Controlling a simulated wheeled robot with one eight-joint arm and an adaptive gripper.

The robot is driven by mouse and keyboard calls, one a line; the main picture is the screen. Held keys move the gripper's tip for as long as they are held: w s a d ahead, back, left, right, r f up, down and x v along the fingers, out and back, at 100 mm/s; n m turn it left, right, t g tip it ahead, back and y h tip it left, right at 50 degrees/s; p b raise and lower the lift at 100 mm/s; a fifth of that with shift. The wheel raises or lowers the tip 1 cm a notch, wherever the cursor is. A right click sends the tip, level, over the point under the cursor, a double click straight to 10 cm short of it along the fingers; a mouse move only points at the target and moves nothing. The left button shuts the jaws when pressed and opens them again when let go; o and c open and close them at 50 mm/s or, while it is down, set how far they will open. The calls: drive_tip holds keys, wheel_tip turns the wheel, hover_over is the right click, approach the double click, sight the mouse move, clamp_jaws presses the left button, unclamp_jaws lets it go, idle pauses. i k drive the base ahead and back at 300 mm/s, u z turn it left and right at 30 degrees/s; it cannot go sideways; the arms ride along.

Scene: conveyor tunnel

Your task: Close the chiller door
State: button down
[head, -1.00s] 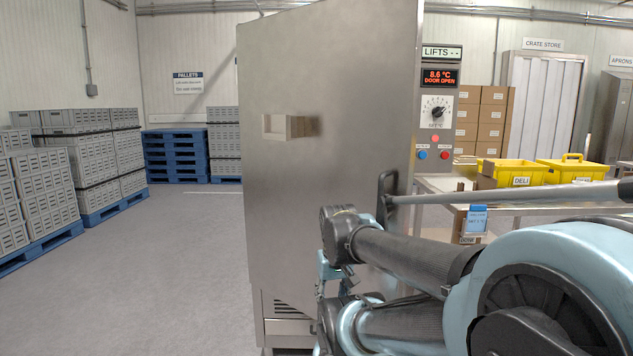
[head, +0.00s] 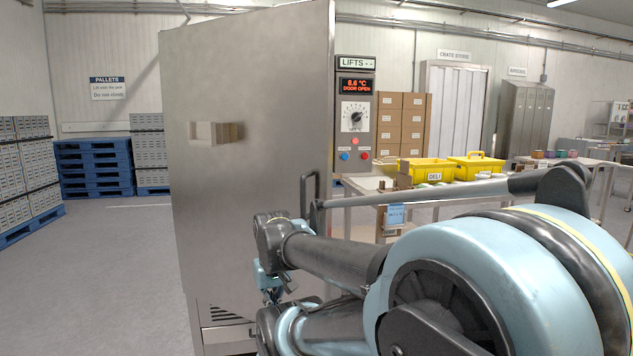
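The chiller door (head: 245,110) is a tall brushed-steel panel standing large in the middle left of the head view. The display (head: 357,87) beside it reads 8.6 °C and DOOR OPEN.
A steel table (head: 360,201) with yellow crates (head: 427,171) stands right of the chiller. Blue pallets (head: 95,168) and grey crates (head: 22,170) stand at the left. The grey floor (head: 115,265) left of the door is clear.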

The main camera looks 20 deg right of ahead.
sight(268, 73)
drive_tip(key=k, duration=0.3)
drive_tip(key=z, duration=2.65)
drive_tip(key=k, duration=0.65)
drive_tip(key=u, duration=2.75)
